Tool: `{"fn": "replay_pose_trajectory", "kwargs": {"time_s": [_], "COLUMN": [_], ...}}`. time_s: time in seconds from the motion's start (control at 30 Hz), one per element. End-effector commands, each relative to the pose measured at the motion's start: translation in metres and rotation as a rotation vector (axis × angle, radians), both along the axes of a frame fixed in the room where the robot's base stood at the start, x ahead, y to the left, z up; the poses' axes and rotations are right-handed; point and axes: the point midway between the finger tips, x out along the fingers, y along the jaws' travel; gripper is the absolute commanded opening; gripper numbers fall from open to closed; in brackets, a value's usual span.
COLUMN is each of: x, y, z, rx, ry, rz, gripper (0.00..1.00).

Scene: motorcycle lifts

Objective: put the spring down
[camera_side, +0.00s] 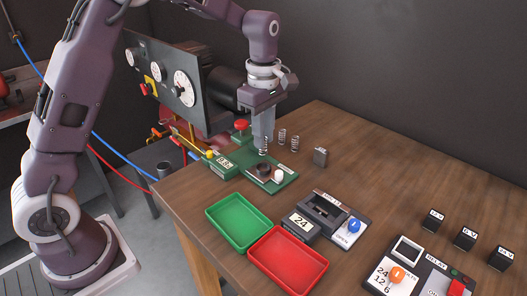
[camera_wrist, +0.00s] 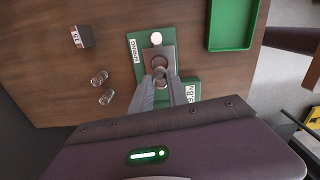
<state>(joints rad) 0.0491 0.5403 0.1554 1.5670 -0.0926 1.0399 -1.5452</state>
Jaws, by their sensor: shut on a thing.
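My gripper (camera_side: 263,138) points straight down and is shut on a metal coil spring (camera_side: 263,147). The spring is upright and pokes out below the fingertips. It is over the green fixture (camera_side: 285,183), near a dark round seat (camera_side: 263,169) with a white knob (camera_side: 278,176) beside it. I cannot tell whether the spring's lower end touches anything. In the wrist view my gripper (camera_wrist: 162,76) covers part of the green fixture (camera_wrist: 133,43), and the held spring is mostly hidden between the fingers.
Two loose springs (camera_side: 282,136) (camera_side: 294,144) stand on the wooden table behind the fixture, near a small grey block (camera_side: 320,157). A green tray (camera_side: 239,223) and a red tray (camera_side: 288,261) lie in front. A dark gauge panel (camera_side: 170,85) stands behind left. Table right of the block is clear.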

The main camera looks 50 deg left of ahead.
Motion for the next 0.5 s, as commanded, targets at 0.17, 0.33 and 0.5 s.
{"fn": "replay_pose_trajectory", "kwargs": {"time_s": [0.17, 0.33, 0.5], "x": [0.0, -0.028, -0.085], "y": [-0.001, -0.023, -0.056], "z": [0.037, 0.049, 0.046], "rx": [0.0, 0.002, 0.003], "ry": [-0.002, 0.001, 0.0], "rz": [0.001, 0.091, 0.279], "gripper": [0.0, 0.0, 0.0]}}
